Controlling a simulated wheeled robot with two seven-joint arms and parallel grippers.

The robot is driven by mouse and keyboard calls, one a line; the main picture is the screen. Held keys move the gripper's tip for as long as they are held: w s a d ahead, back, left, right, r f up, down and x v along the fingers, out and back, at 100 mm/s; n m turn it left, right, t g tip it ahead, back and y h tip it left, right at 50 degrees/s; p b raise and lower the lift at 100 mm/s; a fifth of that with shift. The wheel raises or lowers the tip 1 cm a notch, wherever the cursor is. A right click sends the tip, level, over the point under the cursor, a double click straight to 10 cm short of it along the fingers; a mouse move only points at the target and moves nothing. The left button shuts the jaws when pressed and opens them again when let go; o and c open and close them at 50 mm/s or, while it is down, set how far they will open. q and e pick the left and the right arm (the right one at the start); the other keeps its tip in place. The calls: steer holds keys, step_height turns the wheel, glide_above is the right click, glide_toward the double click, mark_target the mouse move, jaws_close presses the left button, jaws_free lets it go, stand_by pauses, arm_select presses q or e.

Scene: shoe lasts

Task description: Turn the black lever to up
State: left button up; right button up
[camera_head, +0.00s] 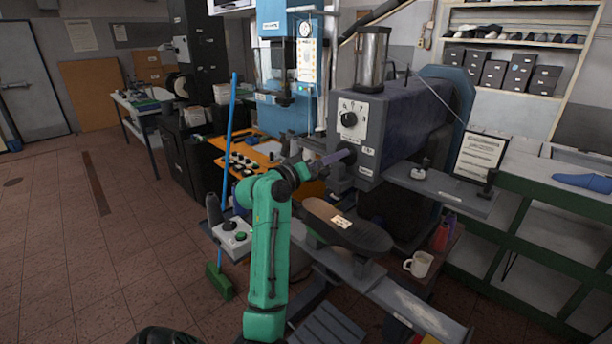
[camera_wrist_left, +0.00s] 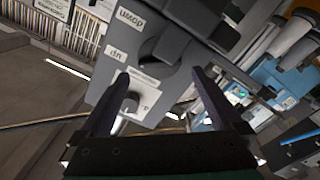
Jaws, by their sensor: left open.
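The grey machine (camera_head: 375,105) has a small dark lever (camera_wrist_left: 172,45) on its front face, next to labels reading "up" and "down". In the left wrist view these labels appear upside down. I cannot tell for sure which label the lever points to. My right gripper is in neither view.
A black dial knob (camera_head: 349,119) on a white plate sits just above the left gripper. A shoe-shaped last (camera_head: 345,226) lies below my arm. A grey shelf (camera_head: 440,188) juts out to the right, and a white mug (camera_head: 418,264) stands lower down.

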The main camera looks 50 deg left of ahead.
arm_select(q)
steer(key=s+b, duration=0.3)
steer(key=s, duration=0.7)
steer(key=shift+s+b, duration=0.3)
steer(key=shift+s, duration=0.1)
steer(key=shift+d, duration=0.1)
